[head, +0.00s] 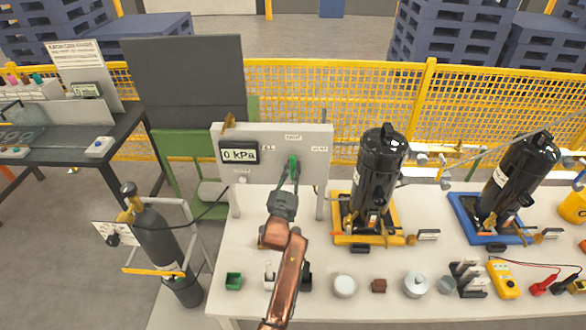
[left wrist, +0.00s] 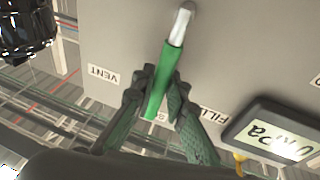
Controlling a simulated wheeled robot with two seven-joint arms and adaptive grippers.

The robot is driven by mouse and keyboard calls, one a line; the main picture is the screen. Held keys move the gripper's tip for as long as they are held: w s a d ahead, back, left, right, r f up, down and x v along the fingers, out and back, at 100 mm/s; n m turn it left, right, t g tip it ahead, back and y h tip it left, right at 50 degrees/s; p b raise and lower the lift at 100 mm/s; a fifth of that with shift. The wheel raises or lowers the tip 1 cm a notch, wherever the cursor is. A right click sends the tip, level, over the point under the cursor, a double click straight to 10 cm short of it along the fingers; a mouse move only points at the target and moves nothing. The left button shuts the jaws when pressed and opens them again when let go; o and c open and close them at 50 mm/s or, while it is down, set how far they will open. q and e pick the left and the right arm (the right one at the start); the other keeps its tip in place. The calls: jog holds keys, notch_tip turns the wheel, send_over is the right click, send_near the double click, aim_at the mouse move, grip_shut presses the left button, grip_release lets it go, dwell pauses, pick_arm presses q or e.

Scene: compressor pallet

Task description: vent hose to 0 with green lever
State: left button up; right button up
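The grey panel (head: 309,145) stands upright on the white table. Its display (head: 239,155) reads 0 kPa. The green lever (head: 294,167) points up at the SHUT label, between FILL on the left and VENT (head: 319,148) on the right. My left gripper (head: 289,184) is at the lever, in front of the panel. In the left wrist view, the green lever (left wrist: 161,88) lies between the two close-set fingertips of my left gripper (left wrist: 163,82), which look shut on it. The VENT label (left wrist: 103,75) is to one side. My right gripper is not in view.
A black compressor (head: 378,175) on a yellow base stands right of the panel; another (head: 516,180) sits on a blue base. A gas cylinder (head: 158,240) stands at left.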

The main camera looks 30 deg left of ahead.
pick_arm(q)
jog(key=o, duration=0.4)
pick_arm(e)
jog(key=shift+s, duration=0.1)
pick_arm(q)
jog(key=shift+r, duration=0.1)
notch_tip(320, 180, up, 10)
jog(key=shift+f, duration=0.1)
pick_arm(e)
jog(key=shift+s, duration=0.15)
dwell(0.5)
